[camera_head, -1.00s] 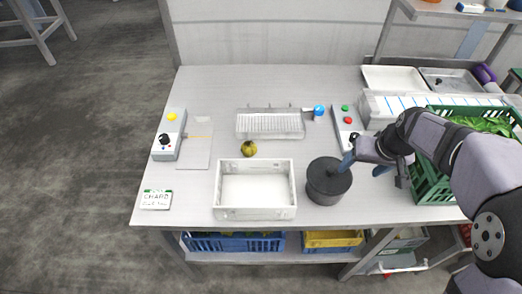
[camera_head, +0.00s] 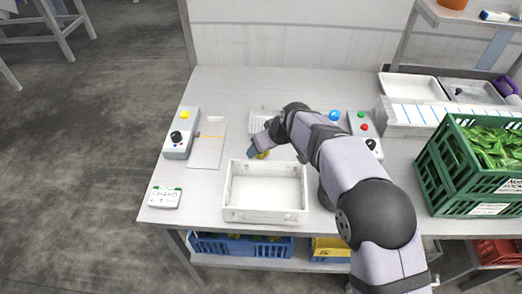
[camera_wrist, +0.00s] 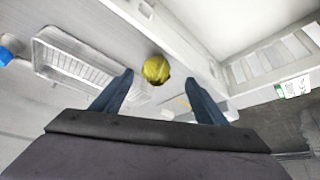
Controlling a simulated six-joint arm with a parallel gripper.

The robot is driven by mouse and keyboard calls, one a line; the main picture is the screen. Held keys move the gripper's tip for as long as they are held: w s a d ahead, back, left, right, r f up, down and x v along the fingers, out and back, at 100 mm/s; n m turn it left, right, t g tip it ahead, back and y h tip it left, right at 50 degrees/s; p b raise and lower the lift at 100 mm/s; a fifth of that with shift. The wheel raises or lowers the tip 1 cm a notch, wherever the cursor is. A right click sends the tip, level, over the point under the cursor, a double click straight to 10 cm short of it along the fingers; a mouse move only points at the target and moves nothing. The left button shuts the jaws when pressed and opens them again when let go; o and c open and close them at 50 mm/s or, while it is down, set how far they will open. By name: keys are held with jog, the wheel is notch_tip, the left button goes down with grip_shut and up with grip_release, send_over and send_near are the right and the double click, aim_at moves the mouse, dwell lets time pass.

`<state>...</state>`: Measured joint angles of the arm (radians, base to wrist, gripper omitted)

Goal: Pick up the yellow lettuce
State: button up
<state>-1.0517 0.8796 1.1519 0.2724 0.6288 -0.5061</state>
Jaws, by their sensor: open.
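The yellow lettuce (camera_wrist: 156,70) is a small round yellow-green head on the grey table. In the wrist view it lies ahead of my open fingers, about midway between their tips. My gripper (camera_wrist: 160,85) is open and empty, with one blue finger on each side. In the head view my gripper (camera_head: 257,153) is at the lettuce, which is mostly hidden; only a bit of yellow (camera_head: 262,155) shows. I cannot tell whether a finger touches it.
A white bin (camera_head: 265,193) stands just in front of the lettuce. A board (camera_head: 207,148) and a control box (camera_head: 181,135) are left. A green crate of leaves (camera_head: 470,175) stands right.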

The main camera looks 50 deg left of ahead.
jog(key=shift+w+a+f, duration=0.1)
jog(key=shift+a+f, duration=0.15)
jog(key=shift+f, duration=0.3)
jog(key=shift+a+p, duration=0.1)
jog(key=shift+p, duration=0.2)
jog(key=shift+p+x, duration=0.8)
jog(key=shift+x, duration=0.25)
jog(key=shift+w+p+x, duration=0.15)
jog(key=shift+p+x, duration=0.1)
jog(key=shift+x, duration=0.5)
jog(key=shift+w+p+x, duration=0.15)
jog(key=shift+p+x, duration=0.1)
jog(key=shift+x, duration=0.5)
jog(key=shift+r, duration=0.1)
jog(key=c, duration=1.2)
